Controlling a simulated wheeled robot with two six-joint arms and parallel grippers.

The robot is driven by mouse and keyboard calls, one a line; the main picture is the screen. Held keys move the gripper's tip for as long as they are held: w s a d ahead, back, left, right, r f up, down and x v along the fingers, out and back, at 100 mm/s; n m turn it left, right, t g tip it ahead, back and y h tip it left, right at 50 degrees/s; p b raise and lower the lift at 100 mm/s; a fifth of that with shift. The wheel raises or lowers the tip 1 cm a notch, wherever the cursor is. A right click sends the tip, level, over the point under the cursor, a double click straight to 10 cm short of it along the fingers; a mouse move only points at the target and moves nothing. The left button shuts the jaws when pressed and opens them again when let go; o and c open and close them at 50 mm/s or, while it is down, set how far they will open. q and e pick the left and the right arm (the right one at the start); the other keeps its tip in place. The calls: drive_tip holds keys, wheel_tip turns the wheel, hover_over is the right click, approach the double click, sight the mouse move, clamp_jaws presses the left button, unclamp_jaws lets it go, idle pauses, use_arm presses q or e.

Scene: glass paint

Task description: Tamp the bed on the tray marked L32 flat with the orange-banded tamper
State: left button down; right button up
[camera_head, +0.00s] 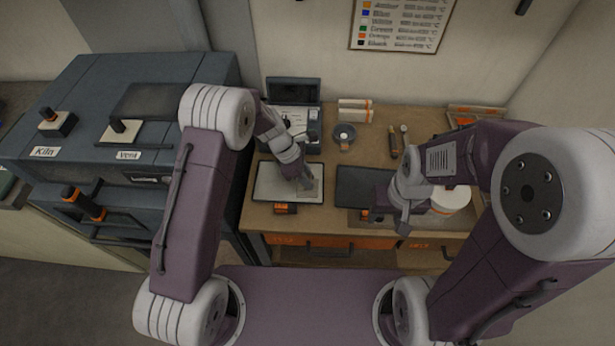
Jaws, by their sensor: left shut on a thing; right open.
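A tray with a pale bed (268,183) lies on the left of the bench, with an orange tag (285,208) at its front edge. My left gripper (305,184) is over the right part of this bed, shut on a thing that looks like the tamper. Its flat grey foot (314,196) shows low at the bed; I cannot tell whether it touches, and no orange band shows. A dark tray (360,180) lies to the right, partly hidden by my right arm. My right gripper (403,226) is open near the bench's front edge. No L32 mark is readable.
The blue-grey kiln (150,100) stands at the left. A scale-like device (296,120), a dark jar (344,133) and slim tools (394,140) stand behind the trays. A white round container (452,198) is by my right arm. Bare bench (370,150) shows mid-back.

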use_arm(q)
drive_tip(key=shift+f, duration=0.25)
idle(0.4)
idle(0.8)
wheel_tip(320, 180, up, 2)
drive_tip(key=shift+r+p, duration=0.15)
drive_tip(key=shift+p, duration=1)
drive_tip(key=shift+w+a, duration=0.15)
drive_tip(key=shift+a, duration=3)
